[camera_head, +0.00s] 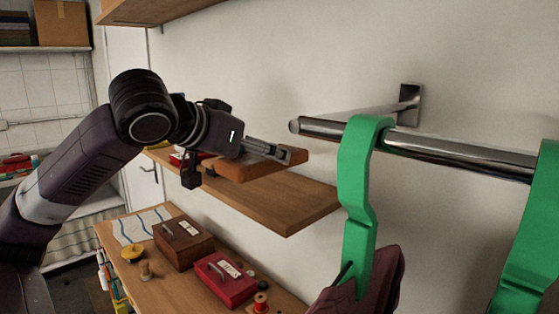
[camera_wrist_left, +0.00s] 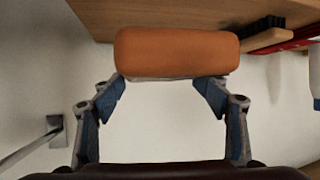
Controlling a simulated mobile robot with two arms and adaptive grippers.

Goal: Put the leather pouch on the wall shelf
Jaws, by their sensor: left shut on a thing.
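The leather pouch (camera_head: 240,170) is a flat orange-brown block in the head view. In the left wrist view the pouch (camera_wrist_left: 177,52) lies across the ends of the two fingers. My left gripper (camera_head: 285,153) is shut on it. The wooden wall shelf (camera_head: 285,204) is just below and behind the pouch in the head view; its surface also shows at the top of the left wrist view (camera_wrist_left: 190,14). I cannot tell whether the pouch touches the shelf. My right gripper is not in view.
A metal rail (camera_head: 440,152) with green hangers (camera_head: 358,190) juts from the wall at right; a maroon item (camera_head: 385,280) hangs there. A red item (camera_head: 180,157) is at the shelf's far end. Below, a wooden worktop (camera_head: 180,290) holds a brown box (camera_head: 183,242) and a red box (camera_head: 224,280).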

